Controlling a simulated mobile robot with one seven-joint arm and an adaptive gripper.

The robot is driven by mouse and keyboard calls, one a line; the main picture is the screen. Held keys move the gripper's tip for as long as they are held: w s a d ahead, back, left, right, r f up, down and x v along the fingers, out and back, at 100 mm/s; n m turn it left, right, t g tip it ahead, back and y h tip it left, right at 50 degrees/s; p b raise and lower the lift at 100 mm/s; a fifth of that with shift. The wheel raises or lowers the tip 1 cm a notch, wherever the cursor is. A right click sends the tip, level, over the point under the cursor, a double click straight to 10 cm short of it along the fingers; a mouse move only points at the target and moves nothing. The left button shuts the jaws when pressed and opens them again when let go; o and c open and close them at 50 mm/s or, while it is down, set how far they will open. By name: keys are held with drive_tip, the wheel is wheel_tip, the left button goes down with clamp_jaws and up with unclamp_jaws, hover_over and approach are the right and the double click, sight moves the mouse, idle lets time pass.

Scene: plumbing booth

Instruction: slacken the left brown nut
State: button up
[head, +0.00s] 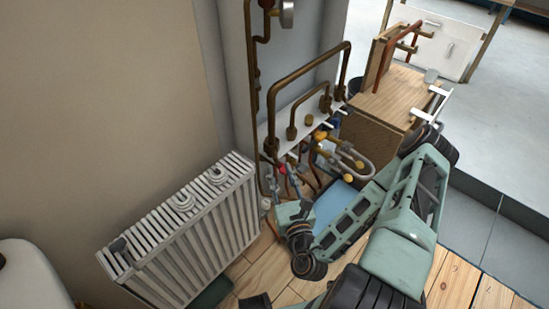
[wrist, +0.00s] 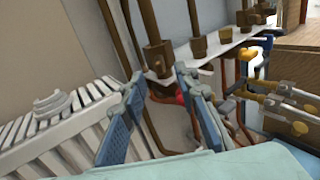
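The left brown nut (wrist: 157,58) sits on a vertical brown pipe at the left end of the white shelf, just beyond my fingertips in the wrist view. In the head view it is the leftmost brown fitting (head: 271,147) on the shelf. Another brown nut (wrist: 198,46) stands to its right on a second pipe. My gripper (wrist: 160,80) is open, with two blue fingers apart and nothing held between them. The fingertips appear below the left nut; the exact gap in depth is unclear. In the head view my gripper (head: 272,182) is small, beside the pipes.
A white radiator (head: 185,230) stands close on the left. A red knob (wrist: 182,98) shows behind the right finger. Yellow-capped valves and grey pipes (head: 352,158) crowd the right, near a wooden box (head: 375,135). Brown pipes (head: 300,65) rise above the shelf.

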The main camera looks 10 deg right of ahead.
sight(276, 161)
drive_tip(key=w+b, duration=0.1)
drive_tip(key=w, duration=0.5)
drive_tip(key=shift+w, duration=0.4)
clamp_jaws()
